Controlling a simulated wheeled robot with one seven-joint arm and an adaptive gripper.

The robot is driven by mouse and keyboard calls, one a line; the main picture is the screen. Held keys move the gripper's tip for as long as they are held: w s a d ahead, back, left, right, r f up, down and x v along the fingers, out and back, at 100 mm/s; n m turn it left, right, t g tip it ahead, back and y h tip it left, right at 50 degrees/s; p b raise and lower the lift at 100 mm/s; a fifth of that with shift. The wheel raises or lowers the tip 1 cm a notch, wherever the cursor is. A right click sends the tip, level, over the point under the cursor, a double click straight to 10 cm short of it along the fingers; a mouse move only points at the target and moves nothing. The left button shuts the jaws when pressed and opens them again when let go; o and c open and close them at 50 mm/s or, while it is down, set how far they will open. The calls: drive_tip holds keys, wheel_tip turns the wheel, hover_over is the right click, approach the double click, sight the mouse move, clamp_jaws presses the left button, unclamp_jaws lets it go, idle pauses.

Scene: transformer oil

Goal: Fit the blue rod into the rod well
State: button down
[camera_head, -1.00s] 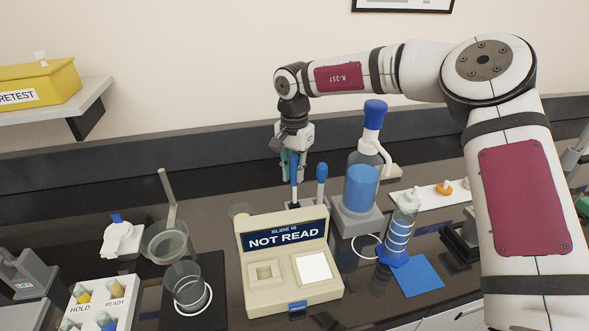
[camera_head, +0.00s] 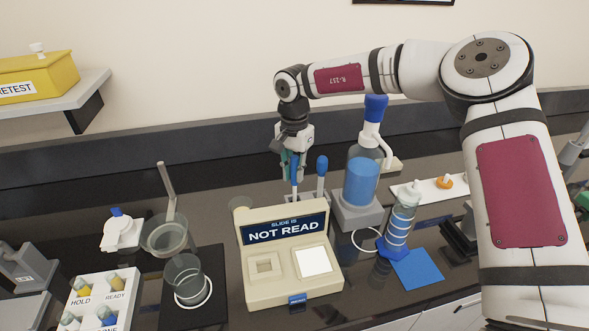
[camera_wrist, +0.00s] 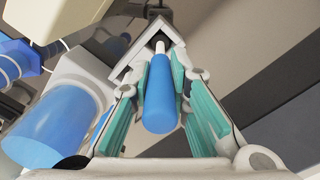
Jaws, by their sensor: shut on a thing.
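My gripper (camera_head: 293,168) is shut on the blue rod (camera_head: 295,172), which stands upright behind the beige reader box. In the wrist view the rod's blue handle (camera_wrist: 160,95) lies between the teal finger pads. Its pale shaft runs to a dark round opening (camera_wrist: 160,42) in a grey-white angular piece; I cannot tell how deep it sits. A second blue-topped rod (camera_head: 322,166) stands just right of the held one. Both lower ends reach a low grey base, mostly hidden by the reader. I cannot tell for certain which opening is the rod well.
The reader (camera_head: 288,288) reads NOT READ and stands in front. A bottle of blue liquid (camera_head: 361,182) is close on the right. Glass beakers (camera_head: 186,280) and a HOLD/READY rack (camera_head: 95,298) are at left. A coiled glass column (camera_head: 400,228) stands right.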

drive_tip(key=shift+f, duration=0.65)
drive_tip(key=c, duration=1.4)
unclamp_jaws()
drive_tip(key=shift+c, duration=0.2)
wheel_tip(320, 180, up, 12)
